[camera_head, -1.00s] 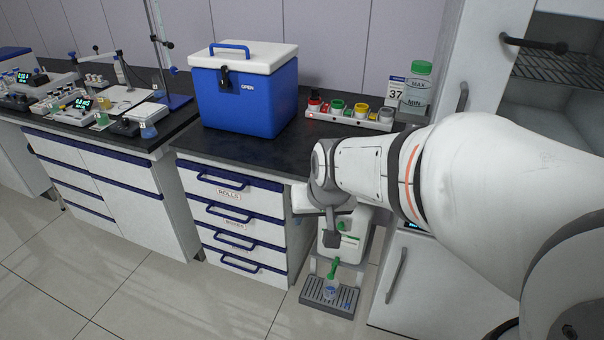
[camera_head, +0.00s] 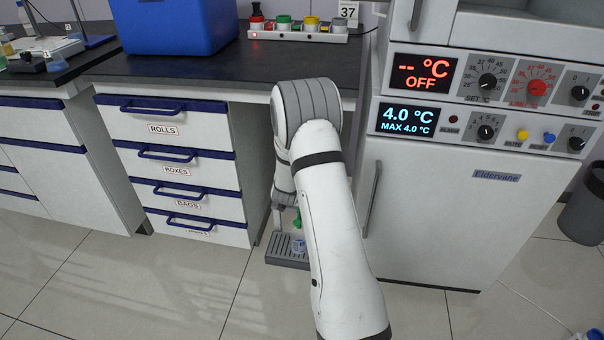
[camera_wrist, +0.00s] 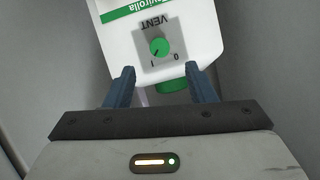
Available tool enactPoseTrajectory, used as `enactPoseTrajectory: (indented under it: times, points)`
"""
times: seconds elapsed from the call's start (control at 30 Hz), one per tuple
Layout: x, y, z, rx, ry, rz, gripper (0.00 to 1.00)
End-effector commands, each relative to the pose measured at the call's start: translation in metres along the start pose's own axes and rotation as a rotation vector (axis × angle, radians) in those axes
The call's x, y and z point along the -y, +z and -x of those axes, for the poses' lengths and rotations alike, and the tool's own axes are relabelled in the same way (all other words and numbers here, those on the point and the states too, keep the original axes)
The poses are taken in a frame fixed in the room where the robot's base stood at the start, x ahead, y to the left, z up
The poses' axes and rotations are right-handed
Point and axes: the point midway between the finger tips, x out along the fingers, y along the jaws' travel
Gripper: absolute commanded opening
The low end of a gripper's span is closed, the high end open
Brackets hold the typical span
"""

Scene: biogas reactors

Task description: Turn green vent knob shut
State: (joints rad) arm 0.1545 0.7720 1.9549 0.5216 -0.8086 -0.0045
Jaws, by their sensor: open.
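The green vent knob (camera_wrist: 159,47) shows in the wrist view on a grey plate marked VENT, 0 and 1, which appears upside down. The plate sits on a white unit (camera_wrist: 205,20) with a green stripe. My gripper (camera_wrist: 160,78) is open and empty. Its two blue-grey fingers point toward the plate, one on each side of the knob's line, with the tips just short of it in the picture. I cannot tell the gap in depth. A larger green part (camera_wrist: 172,85) shows below the plate between the fingers.
In the head view a grey drip tray (camera_head: 285,256) lies on the floor with a small container on it. Drawers (camera_head: 180,160) stand to the left and a fridge (camera_head: 440,210) to the right of the recess. The dark bench top (camera_head: 200,72) is above.

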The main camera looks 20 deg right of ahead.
Motion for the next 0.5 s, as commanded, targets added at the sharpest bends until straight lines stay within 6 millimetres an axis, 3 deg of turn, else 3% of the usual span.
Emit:
enactPoseTrajectory:
  times: [0.5]
  points:
    - [-0.001, 0.002, -0.071, -0.006, 0.003, -0.001, 0.5]
